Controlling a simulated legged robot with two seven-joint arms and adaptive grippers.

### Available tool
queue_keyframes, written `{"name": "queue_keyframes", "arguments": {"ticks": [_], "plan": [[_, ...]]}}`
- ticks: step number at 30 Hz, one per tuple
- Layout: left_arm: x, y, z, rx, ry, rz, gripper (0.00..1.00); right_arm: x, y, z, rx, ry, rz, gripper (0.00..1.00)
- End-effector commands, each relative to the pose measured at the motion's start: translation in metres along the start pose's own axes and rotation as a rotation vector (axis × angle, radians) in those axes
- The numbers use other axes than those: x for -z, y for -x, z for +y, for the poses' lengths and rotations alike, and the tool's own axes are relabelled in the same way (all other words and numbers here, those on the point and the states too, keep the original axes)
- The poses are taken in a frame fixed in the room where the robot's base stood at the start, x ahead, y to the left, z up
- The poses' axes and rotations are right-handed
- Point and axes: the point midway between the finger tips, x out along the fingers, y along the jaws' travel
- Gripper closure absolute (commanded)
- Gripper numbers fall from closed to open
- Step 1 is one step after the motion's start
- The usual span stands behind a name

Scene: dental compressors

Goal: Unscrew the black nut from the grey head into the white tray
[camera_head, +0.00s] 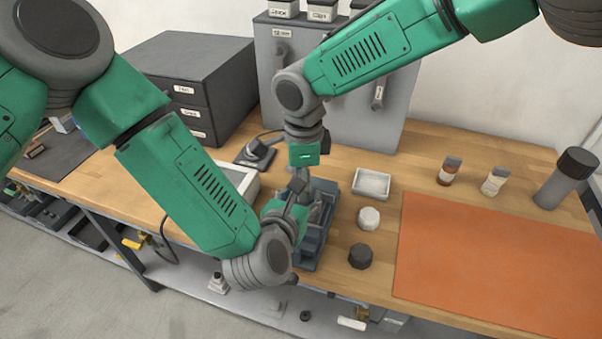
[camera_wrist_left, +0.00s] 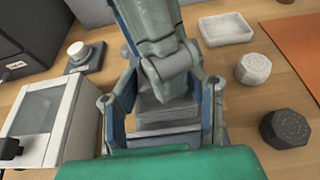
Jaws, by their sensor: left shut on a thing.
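My left gripper (camera_head: 292,209) reaches in from the left. In the left wrist view its fingers are closed on both sides of a grey finned block (camera_wrist_left: 168,116), which appears to be the grey head. My right gripper (camera_head: 300,184) comes down from above onto the same spot; it also shows in the left wrist view (camera_wrist_left: 170,66), over the block. Its fingertips are hidden, and I cannot see a nut between them. The white tray (camera_head: 372,184) stands just right of the grippers and looks empty; it also shows in the left wrist view (camera_wrist_left: 227,29).
A white round part (camera_head: 369,218) and a black faceted part (camera_head: 360,256) stand on the bench in front of the tray. An orange mat (camera_head: 490,265) lies at right, with small bottles (camera_head: 451,170) behind it. A white-framed box (camera_wrist_left: 50,122) stands left of the grippers.

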Motion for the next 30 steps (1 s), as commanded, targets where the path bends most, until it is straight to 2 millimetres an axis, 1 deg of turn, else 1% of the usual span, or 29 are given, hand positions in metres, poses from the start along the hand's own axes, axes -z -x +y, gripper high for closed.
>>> {"name": "queue_keyframes", "arguments": {"ticks": [5,6,8,9,12,13,14,23,26,30], "plan": [[-0.001,-0.001,-0.001,0.003,0.001,-0.003,1.0,0.0,0.0,0.0,0.0,0.0,0.0,0.59],[-0.001,-0.001,-0.001,0.003,0.001,-0.003,1.0,0.0,0.0,0.0,0.0,-0.001,0.0,0.66],[-0.001,-0.001,-0.001,0.003,0.001,-0.003,1.0,0.0,0.0,0.0,0.0,-0.001,0.0,0.87],[-0.001,-0.001,-0.001,0.003,0.001,-0.003,1.0,0.0,0.0,0.0,0.0,-0.001,0.0,1.0],[-0.001,-0.001,-0.001,0.003,0.001,-0.003,1.0,0.0,0.0,0.0,0.0,-0.001,0.0,1.0],[-0.001,-0.001,-0.001,0.003,0.001,-0.003,1.0,0.0,0.0,0.0,0.0,-0.001,0.0,0.66],[-0.001,-0.001,-0.001,0.003,0.001,-0.003,1.0,0.0,0.0,0.0,0.0,-0.001,0.0,0.55],[-0.001,-0.001,-0.001,0.003,0.001,-0.003,1.0,0.0,0.001,0.0,0.0,-0.001,0.0,0.55],[-0.001,-0.001,-0.001,0.003,0.001,-0.003,1.0,0.0,0.009,-0.001,0.002,-0.002,0.001,0.55],[-0.001,-0.001,-0.001,0.003,0.001,-0.003,1.0,0.0,0.029,-0.001,0.004,-0.002,0.001,0.55]]}}
